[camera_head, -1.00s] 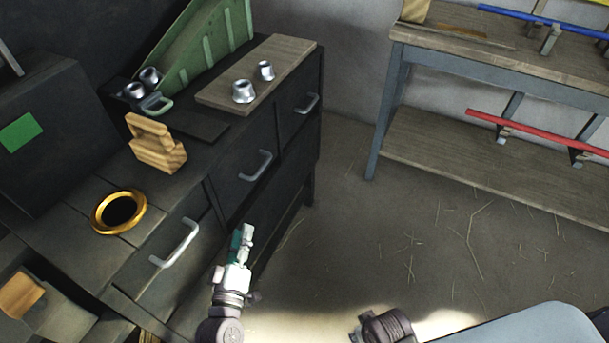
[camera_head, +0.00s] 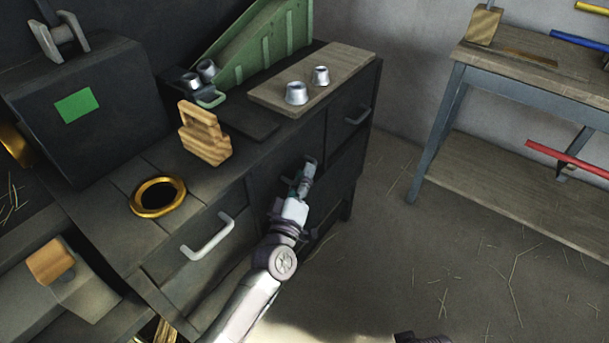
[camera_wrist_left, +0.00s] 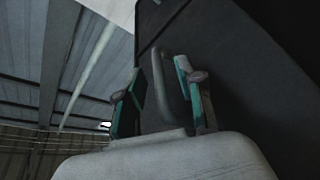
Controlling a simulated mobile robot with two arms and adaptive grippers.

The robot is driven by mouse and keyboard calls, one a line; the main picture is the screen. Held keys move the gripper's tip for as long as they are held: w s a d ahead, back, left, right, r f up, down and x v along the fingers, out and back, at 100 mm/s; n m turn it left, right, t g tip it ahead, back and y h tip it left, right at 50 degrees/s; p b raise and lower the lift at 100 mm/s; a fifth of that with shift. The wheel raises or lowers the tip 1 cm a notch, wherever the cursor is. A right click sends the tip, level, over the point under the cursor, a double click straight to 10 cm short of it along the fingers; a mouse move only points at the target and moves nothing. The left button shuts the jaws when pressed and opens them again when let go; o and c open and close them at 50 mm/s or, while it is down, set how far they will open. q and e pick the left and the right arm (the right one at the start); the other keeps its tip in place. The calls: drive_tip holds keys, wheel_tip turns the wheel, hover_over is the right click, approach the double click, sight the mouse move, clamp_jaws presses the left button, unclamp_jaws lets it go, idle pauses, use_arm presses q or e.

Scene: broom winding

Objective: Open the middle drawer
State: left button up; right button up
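The middle drawer (camera_head: 270,182) has a dark front in the cabinet, between a left and a right drawer, and looks shut. Its handle (camera_head: 311,163) is mostly hidden behind my left gripper (camera_head: 301,182), which is at the drawer front. In the left wrist view, the grey handle (camera_wrist_left: 168,88) stands between the two green-padded fingers of my left gripper (camera_wrist_left: 160,95). The fingers are apart, one on each side of the handle, and a gap shows beside the left finger. My right gripper is not clearly in any view.
The left drawer handle (camera_head: 208,237) and right drawer handle (camera_head: 358,114) stick out nearby. On top are a gold ring (camera_head: 158,197), a wooden block (camera_head: 203,135), and metal cups (camera_head: 297,93). A workbench (camera_head: 530,70) stands right.

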use_arm(q)
drive_tip(key=shift+w+d+r, duration=0.1)
drive_tip(key=shift+w, duration=0.25)
clamp_jaws()
